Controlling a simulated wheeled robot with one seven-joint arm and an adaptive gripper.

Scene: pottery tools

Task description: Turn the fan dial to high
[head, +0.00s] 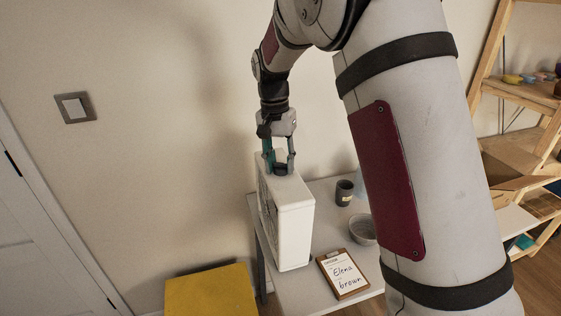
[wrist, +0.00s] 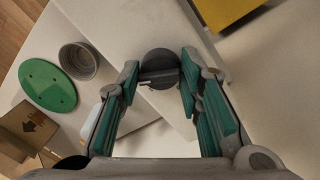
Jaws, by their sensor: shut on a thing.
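The fan (head: 295,228) is a white box standing upright on the grey-white table. Its dial (head: 281,169) is a dark round knob on the top face. In the wrist view the dial (wrist: 160,62) shows between the fingertips, with a raised bar across it. My gripper (head: 279,166) points down from above and is shut on the dial; it also shows in the wrist view (wrist: 160,75), one finger on each side. I cannot read any dial marking, so its setting cannot be told.
A dark cup (head: 344,192), a bowl (head: 362,230) and a clipboard (head: 343,274) with handwriting are on the table (head: 316,190) right of the fan. A yellow-topped piece (head: 210,290) stands at front left. Wooden shelves (head: 520,150) stand far right. A wall is behind the fan.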

